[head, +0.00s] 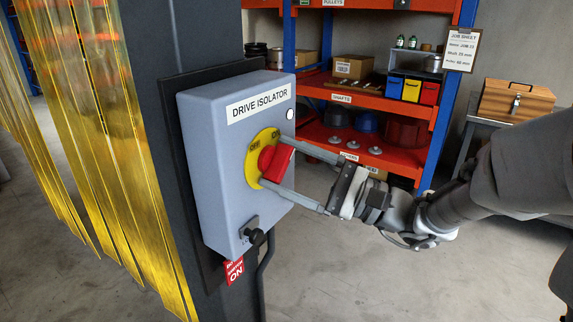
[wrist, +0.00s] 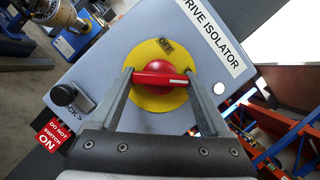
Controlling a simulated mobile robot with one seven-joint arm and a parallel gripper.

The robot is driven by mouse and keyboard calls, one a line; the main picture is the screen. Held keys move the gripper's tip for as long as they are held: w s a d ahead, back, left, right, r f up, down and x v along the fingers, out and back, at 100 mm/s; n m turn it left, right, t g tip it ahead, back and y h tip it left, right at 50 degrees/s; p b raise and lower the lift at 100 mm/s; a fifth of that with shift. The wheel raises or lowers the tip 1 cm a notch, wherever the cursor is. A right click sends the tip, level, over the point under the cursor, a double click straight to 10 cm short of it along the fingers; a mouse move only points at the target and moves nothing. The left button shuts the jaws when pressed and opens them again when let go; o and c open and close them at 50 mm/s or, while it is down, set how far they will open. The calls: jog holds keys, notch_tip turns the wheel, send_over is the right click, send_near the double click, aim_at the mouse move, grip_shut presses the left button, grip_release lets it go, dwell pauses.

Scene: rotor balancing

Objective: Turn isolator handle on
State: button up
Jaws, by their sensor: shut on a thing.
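The red isolator handle (head: 277,161) sits on a round yellow plate (head: 254,170) on the front of the grey drive isolator box (head: 220,170). My gripper (head: 273,162) has one finger above the handle and one below it. In the wrist view my gripper (wrist: 160,76) is shut on the handle (wrist: 155,72), with a fingertip at each end. A white line marks the handle's right end there. The word OFF shows on the yellow plate (wrist: 150,100) above the handle in that view. The ON word shows at the plate's upper right in the head view.
Yellow strip curtains (head: 90,130) hang at left. An orange shelf rack (head: 350,95) stands behind. Open floor lies below my arm.

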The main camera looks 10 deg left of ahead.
jog(key=o, duration=1.2)
jog(key=v, duration=1.7)
jog(key=shift+s+d+f+b, duration=0.1)
jog(key=shift+d+f+b, duration=0.1)
jog(key=shift+b, duration=0.2)
jog(key=shift+r, duration=0.1)
